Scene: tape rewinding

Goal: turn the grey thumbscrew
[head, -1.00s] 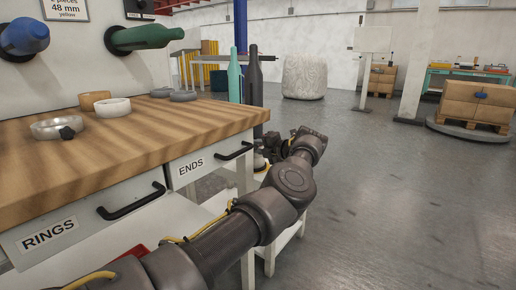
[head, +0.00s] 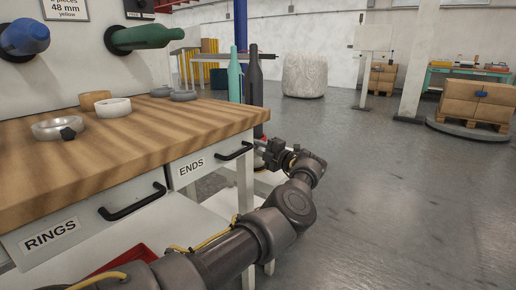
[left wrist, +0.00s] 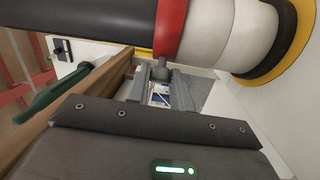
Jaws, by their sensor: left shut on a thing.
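My left arm reaches past the bench corner in the head view, with its left gripper (head: 268,150) near the ENDS drawer. In the left wrist view the left gripper (left wrist: 162,78) has its fingers closed about a small grey thumbscrew (left wrist: 163,66). The thumbscrew sits just below a red collar (left wrist: 170,28) on a dark horizontal shaft (left wrist: 80,17). The fingers hide part of it. I cannot make out the thumbscrew in the head view. My right gripper is in neither view.
The wooden bench top (head: 140,130) lies left of my arm, with rings and a black knob (head: 67,134) on it. A pale roll (left wrist: 235,35) sits beside the collar. Drawer handles (head: 234,151) stick out near my arm. Open floor (head: 400,200) lies to the right.

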